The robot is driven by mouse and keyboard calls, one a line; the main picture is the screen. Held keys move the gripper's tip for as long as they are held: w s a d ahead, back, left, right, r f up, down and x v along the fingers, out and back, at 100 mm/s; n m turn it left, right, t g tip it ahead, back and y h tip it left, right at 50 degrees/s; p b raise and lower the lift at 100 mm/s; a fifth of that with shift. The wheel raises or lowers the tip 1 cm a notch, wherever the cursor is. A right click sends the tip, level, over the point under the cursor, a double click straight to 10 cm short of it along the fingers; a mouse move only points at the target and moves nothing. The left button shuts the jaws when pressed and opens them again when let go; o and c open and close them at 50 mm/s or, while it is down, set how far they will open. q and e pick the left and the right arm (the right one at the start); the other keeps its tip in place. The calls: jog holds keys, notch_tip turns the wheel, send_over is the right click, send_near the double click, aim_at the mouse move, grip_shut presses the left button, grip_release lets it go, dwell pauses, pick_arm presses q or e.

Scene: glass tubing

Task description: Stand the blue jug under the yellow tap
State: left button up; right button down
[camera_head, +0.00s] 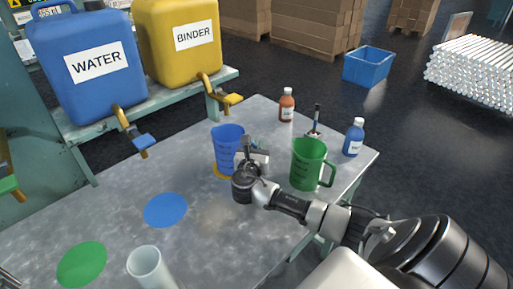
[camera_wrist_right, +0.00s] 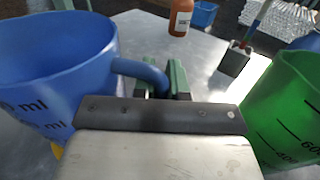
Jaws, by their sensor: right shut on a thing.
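The blue jug (camera_head: 228,145) is upright at the yellow disc (camera_head: 219,174) on the grey table, in front of the yellow tap (camera_head: 217,90). Part of the disc shows at its base; whether the base touches it I cannot tell. The yellow tap is on the yellow BINDER container (camera_head: 165,50), behind and above the jug. My right gripper (camera_head: 247,158) is shut on the jug's handle; in the right wrist view the fingers (camera_wrist_right: 162,82) close on the handle beside the blue jug (camera_wrist_right: 50,70). My left gripper is not in view.
A green jug (camera_head: 308,165) stands close to the right of my right gripper. Orange (camera_head: 287,105) and blue (camera_head: 354,137) bottles stand behind. A blue WATER container (camera_head: 90,65) is at left. Blue (camera_head: 165,210) and green (camera_head: 82,264) discs and a clear cylinder (camera_head: 147,265) are in front.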

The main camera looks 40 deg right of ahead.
jog(key=shift+f, duration=0.25)
jog(key=c, duration=1.2)
grip_release()
jog(key=shift+o, duration=0.2)
jog(key=shift+s+a+r, duration=0.1)
jog(key=shift+a, duration=0.05)
jog(key=v, duration=1.1)
jog(key=shift+s+a, duration=0.25)
